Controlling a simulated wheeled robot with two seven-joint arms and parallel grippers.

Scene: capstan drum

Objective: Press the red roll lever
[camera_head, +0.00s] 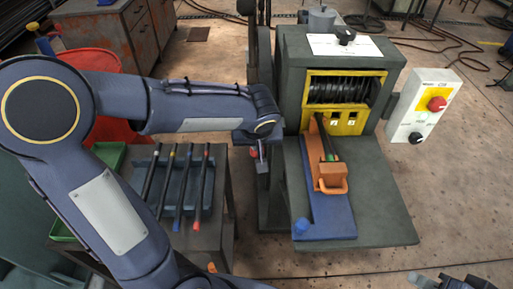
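A small red knob (253,154) shows at the left side of the grey machine (290,75), just under the end of my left arm. It looks like the red roll lever's tip; the rest of the lever is hidden or too small to tell. My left gripper (261,150) points down right beside this knob, on the machine's left side. Its fingers are small and dark, so I cannot tell whether they are open or touching the knob. Part of what looks like my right gripper (450,282) shows at the bottom right edge, away from the machine.
The machine has a yellow-framed drum (340,90) and an orange clamp (329,176) on a blue slide (331,215). A control box (422,105) with a red button stands right. Several colour-banded rods (181,190) lie on a bench left. A red bin (95,60) stands behind my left arm.

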